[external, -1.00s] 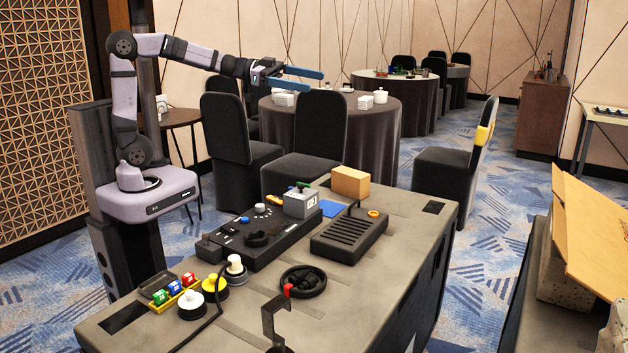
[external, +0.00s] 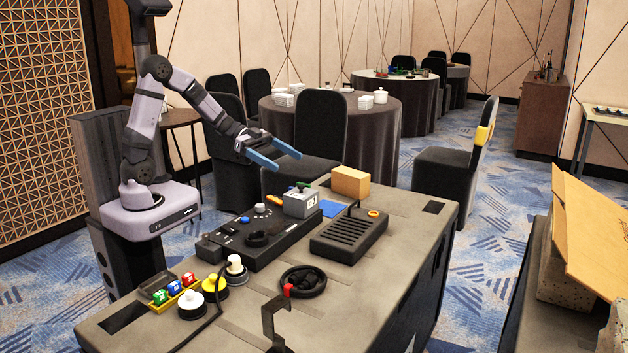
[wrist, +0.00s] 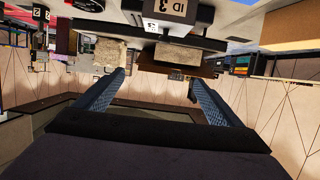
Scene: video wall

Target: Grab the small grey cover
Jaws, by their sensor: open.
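A small grey box-shaped cover (external: 297,205) with a white label sits on the far right end of the black control panel (external: 245,243) in the external view. My gripper (external: 288,164) is open, its two blue fingers apart with nothing between them. It is in the air behind and above the cover, not touching it. In the wrist view my gripper (wrist: 158,77) also shows empty.
A tan block (external: 350,182), a black slotted box (external: 348,236) and a blue pad (external: 331,208) are near the cover. A black handwheel (external: 303,281), a dark upright bracket (external: 272,322) and a yellow tray (external: 176,295) of coloured blocks are nearer. Chairs stand behind the worktop.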

